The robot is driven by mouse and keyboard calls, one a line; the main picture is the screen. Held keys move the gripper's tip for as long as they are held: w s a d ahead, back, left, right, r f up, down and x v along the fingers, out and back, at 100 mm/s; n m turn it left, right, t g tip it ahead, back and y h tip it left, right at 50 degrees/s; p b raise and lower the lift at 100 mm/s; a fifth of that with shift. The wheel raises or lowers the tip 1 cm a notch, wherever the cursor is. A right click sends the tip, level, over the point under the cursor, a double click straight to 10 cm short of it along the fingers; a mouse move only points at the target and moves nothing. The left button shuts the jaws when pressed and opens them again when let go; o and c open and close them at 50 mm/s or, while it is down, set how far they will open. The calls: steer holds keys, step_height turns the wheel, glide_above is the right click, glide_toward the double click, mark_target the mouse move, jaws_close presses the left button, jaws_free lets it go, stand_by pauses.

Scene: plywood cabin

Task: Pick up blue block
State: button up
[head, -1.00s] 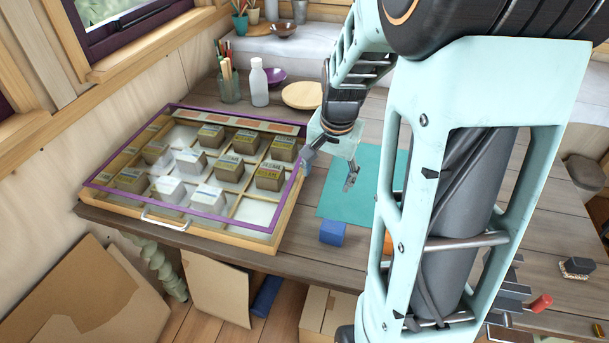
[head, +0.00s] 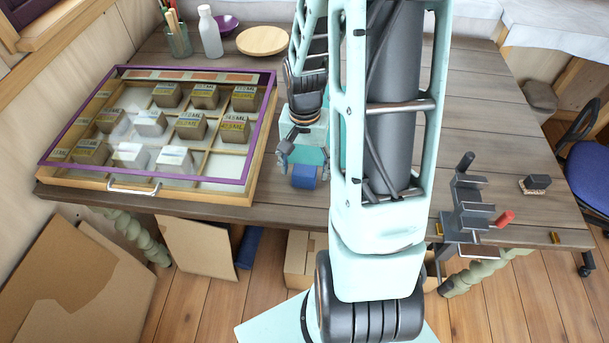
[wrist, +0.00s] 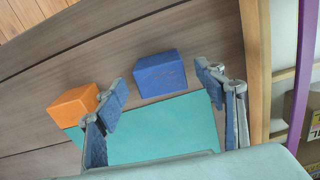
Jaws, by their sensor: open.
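The blue block (head: 304,176) lies on the wooden table near its front edge, partly hidden by my gripper in the head view. In the wrist view the blue block (wrist: 160,74) sits at the edge of a teal mat (wrist: 165,130), ahead of and between the two fingers. My gripper (wrist: 165,88) is open and empty, its fingers spread to either side of the block's line. In the head view my gripper (head: 302,158) hangs just behind and above the block. I cannot tell the exact height gap.
An orange block (wrist: 74,104) lies beside the left finger in the wrist view. A glass-topped display case (head: 215,183) with several small boxes stands left of my gripper. A grey vise (head: 465,210) is at the table's front right. A bottle (head: 210,32) stands at the back.

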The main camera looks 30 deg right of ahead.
steer(key=shift+w+f, duration=0.1)
steer(key=shift+f, duration=1.25)
steer(key=c, duration=1.3)
